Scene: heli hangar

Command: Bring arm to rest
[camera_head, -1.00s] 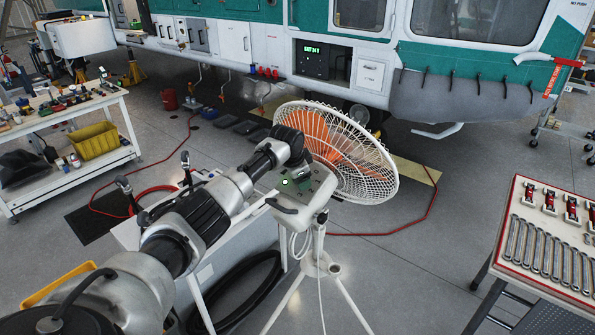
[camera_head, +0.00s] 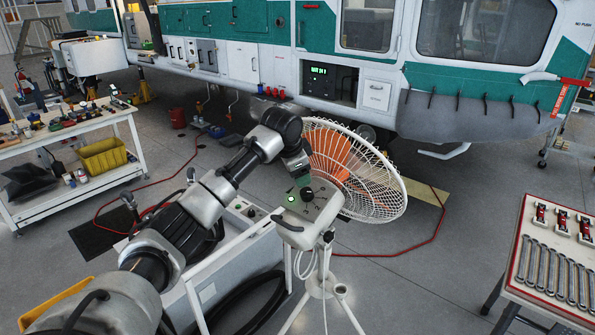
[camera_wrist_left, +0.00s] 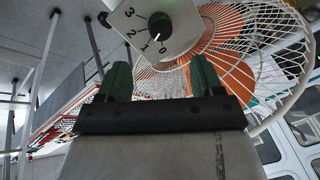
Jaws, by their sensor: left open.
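My left arm reaches in from the lower left in the head view. Its gripper (camera_head: 304,180) is just above and behind the control box (camera_head: 310,205) of the standing fan (camera_head: 352,170). In the left wrist view the two green fingers of my left gripper (camera_wrist_left: 162,80) are apart with nothing between them. Beyond them the control box (camera_wrist_left: 145,18) shows its black dial (camera_wrist_left: 160,24) with the marks 0 to 3; the dial's white line points near 0 and 1. My right gripper is not in view.
A tool cart (camera_head: 555,262) with wrenches stands at the right. A white workbench (camera_head: 70,132) with a yellow bin (camera_head: 102,155) is at the left. A helicopter (camera_head: 400,60) fills the back. A white cart (camera_head: 235,250) stands under my arm. A red hose (camera_head: 410,250) lies on the floor.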

